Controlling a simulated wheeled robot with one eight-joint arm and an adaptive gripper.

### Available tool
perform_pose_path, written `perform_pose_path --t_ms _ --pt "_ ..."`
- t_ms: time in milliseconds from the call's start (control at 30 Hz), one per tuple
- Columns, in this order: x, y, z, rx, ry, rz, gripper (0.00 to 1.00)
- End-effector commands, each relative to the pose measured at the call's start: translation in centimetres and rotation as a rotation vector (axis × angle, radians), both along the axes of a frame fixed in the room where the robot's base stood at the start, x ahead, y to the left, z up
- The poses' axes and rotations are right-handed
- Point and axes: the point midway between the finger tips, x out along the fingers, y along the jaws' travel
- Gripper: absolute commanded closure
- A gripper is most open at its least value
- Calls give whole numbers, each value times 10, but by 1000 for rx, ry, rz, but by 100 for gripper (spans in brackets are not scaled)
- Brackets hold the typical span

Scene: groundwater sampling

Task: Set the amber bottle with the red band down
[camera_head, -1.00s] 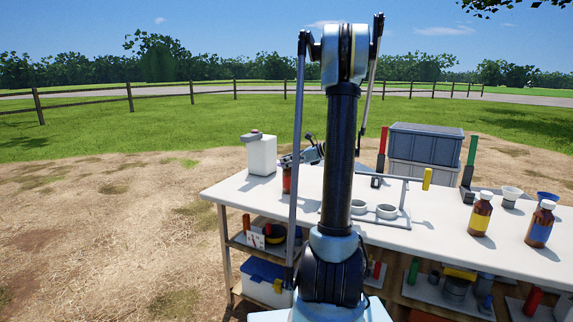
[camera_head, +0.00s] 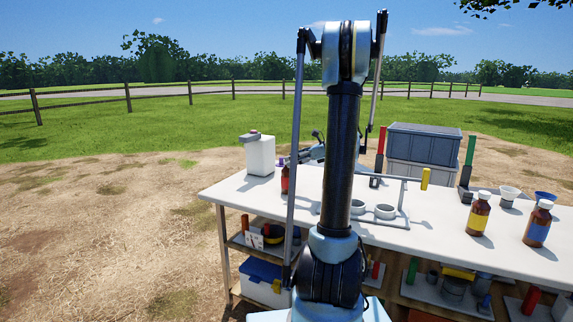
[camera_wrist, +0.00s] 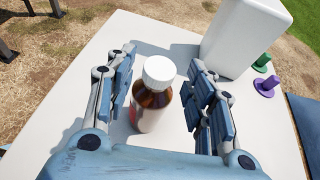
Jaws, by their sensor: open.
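The amber bottle with the red band (camera_wrist: 152,98) stands upright on the white table, white cap on top, in the wrist view. A strip of red shows at the left edge of its pale label. My gripper (camera_wrist: 166,100) is open around it, one finger on each side, with gaps visible between the fingers and the glass. In the head view the bottle (camera_head: 285,180) is near the table's left end, partly hidden by a thin rod of my arm. My gripper's fingers are hard to make out there.
A white container (camera_wrist: 243,38) stands close beyond the bottle, with small green (camera_wrist: 262,62) and purple (camera_wrist: 266,85) pieces beside it. A ring rack (camera_head: 385,212), grey crates (camera_head: 425,145), and yellow-band (camera_head: 478,216) and blue-band (camera_head: 538,225) amber bottles are farther right.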

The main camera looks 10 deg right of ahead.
Motion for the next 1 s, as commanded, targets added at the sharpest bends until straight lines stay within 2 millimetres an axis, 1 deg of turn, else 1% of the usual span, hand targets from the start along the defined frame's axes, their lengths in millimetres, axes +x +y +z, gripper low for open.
perform_pose_path --t_ms 33,100,300,400,567,667,767,867,1000 --pt "-5 -9 4 0 1 -4 51" --pt "-10 -20 9 0 1 -4 51" --pt "-25 -47 22 1 1 -3 51" --pt "-31 -57 27 1 1 -2 51" --pt "-36 -65 31 -1 0 0 51" --pt "-41 -60 32 -22 -9 14 51" --pt "-54 -44 31 -81 -34 49 51" --pt "-74 -22 28 -173 -74 108 51" --pt "-109 6 21 -322 -144 210 51"
